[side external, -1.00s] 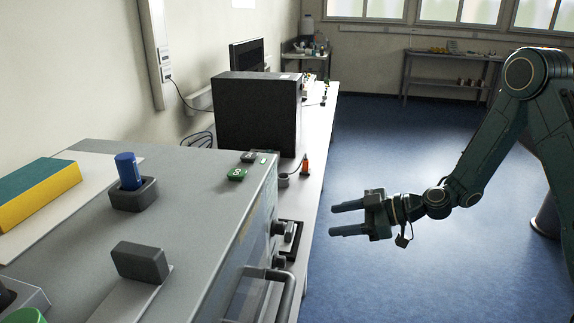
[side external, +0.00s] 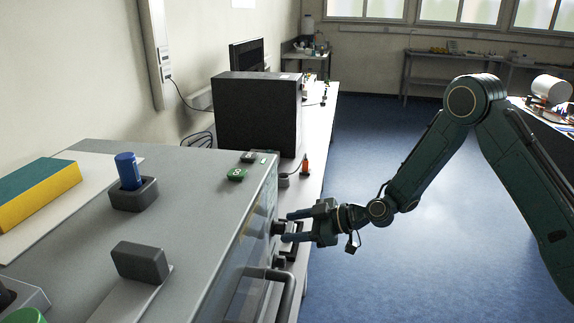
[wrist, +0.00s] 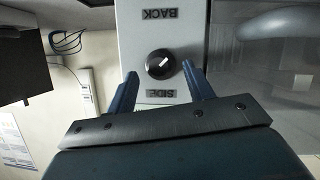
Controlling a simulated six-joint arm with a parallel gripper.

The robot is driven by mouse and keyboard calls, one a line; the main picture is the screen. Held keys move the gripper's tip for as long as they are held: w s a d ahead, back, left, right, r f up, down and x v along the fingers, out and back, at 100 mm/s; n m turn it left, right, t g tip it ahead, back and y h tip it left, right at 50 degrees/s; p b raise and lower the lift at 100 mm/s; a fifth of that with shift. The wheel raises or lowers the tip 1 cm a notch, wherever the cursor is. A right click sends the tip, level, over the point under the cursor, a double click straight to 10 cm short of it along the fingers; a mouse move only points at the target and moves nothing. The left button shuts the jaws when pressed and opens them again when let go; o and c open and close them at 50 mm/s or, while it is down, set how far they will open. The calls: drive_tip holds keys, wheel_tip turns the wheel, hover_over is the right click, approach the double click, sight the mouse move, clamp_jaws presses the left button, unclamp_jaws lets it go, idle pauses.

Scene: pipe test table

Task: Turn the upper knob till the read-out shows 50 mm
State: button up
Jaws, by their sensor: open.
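The machine's front face carries two dark knobs in the side view, the upper knob (side external: 278,228) and the lower knob (side external: 279,261). My gripper (side external: 286,226) is open at the height of the upper knob, its fingertips close to the face. In the wrist view a round black knob (wrist: 160,64) with a white pointer mark sits between the tips of my open gripper (wrist: 160,72), with a gap on both sides. Labels reading BACK and SIDE appear upside down on the panel around it. No read-out can be seen in either view.
A curved bar handle (side external: 287,290) juts from the machine's front below the knobs. A blue cylinder in a grey holder (side external: 135,196), a yellow-green block (side external: 38,192) and a dark block (side external: 140,262) stand on top. A black box (side external: 258,113) is behind. The floor on the right is clear.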

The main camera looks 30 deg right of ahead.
drive_tip(key=shift+x, duration=1)
drive_tip(key=shift+c, duration=0.2)
drive_tip(key=c, duration=0.9)
drive_tip(key=shift+c, duration=0.2)
